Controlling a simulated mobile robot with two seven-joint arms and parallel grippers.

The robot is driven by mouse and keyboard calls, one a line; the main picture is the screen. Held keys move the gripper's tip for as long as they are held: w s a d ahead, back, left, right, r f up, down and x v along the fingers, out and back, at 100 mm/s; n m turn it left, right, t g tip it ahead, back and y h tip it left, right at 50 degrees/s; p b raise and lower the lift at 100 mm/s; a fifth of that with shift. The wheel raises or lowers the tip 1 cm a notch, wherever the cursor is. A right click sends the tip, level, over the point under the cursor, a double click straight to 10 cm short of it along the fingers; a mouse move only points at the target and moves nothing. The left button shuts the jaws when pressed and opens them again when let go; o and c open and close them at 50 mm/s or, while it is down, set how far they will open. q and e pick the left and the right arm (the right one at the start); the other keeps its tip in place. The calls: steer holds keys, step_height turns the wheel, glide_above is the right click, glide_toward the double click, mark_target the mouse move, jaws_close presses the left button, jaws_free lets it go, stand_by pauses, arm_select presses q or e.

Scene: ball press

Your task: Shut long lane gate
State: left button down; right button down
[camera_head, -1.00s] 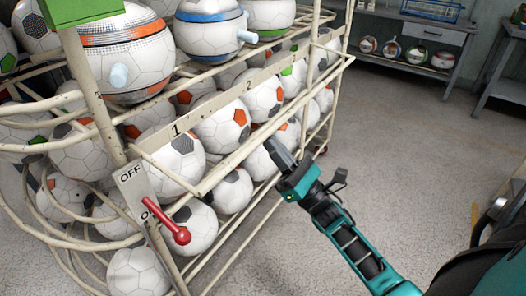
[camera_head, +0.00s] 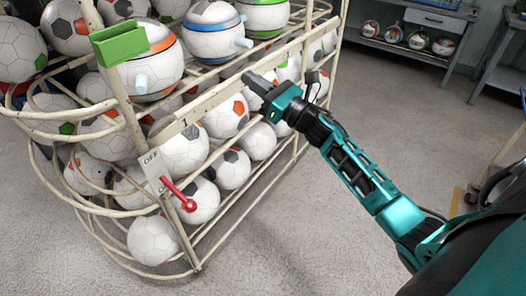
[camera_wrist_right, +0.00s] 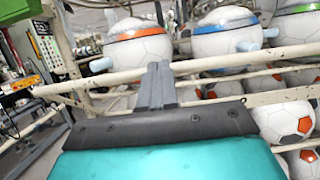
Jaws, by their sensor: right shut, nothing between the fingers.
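A cream tube rack full of white footballs fills the left half of the head view. My left gripper is out of view.
A red-handled lever (camera_head: 185,200) sits on a plate marked OFF at the rack's near corner. Concrete floor (camera_head: 310,220) is clear right of the rack.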

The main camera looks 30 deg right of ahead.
arm_select(q)
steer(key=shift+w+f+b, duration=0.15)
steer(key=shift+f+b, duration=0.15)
steer(key=shift+b, duration=0.05)
arm_select(e)
steer(key=w+a+r, duration=0.3)
steer(key=w+r, duration=0.4)
steer(key=w, duration=0.1)
steer(key=shift+w+a+r, duration=0.15)
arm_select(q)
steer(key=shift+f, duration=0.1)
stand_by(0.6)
